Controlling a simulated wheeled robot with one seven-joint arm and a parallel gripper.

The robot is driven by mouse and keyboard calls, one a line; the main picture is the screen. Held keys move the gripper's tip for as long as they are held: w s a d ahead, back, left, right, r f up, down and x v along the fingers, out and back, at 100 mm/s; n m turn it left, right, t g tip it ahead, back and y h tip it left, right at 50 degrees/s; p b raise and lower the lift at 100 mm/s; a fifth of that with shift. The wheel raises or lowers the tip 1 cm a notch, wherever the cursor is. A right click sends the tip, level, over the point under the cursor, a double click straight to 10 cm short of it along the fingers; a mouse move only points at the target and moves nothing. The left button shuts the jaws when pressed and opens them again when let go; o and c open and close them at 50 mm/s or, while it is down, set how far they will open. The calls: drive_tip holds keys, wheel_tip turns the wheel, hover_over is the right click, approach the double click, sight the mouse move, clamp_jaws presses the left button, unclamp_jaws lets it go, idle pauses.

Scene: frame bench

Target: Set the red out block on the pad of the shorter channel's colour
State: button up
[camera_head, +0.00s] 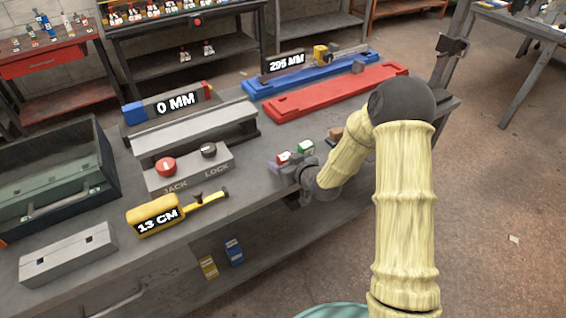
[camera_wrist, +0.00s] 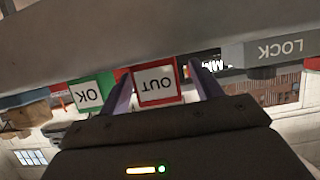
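The red OUT block (camera_wrist: 157,82) is between my gripper's purple fingers (camera_wrist: 160,75) in the wrist view. A narrow gap shows at the right finger; the left finger is close to or touching the block. In the head view the red block (camera_head: 283,158) is on the bench beside my gripper (camera_head: 290,170), whose fingers are hard to see. The red channel (camera_head: 335,92) and blue channel (camera_head: 262,88) lie side by side at the back; their lengths look similar. A 295 MM display (camera_head: 286,63) stands at the blue one. I cannot clearly make out the coloured pads.
A green OK block (camera_head: 305,147) is next to the red block, with a brown block (camera_head: 336,133) beyond. The JACK and LOCK box (camera_head: 190,170), a 0 MM gauge (camera_head: 176,103) and a yellow 13 CM tape (camera_head: 157,217) are left.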

sight(285, 157)
drive_tip(key=shift+d, duration=0.1)
drive_tip(key=c, duration=0.3)
drive_tip(key=shift+s, duration=0.1)
drive_tip(key=c, duration=0.7)
drive_tip(key=shift+a+r, duration=0.1)
drive_tip(key=shift+a, duration=0.1)
drive_tip(key=shift+c, duration=0.2)
drive_tip(key=shift+r, duration=0.55)
wheel_tip(285, 157, up, 9)
drive_tip(key=shift+f, duration=0.1)
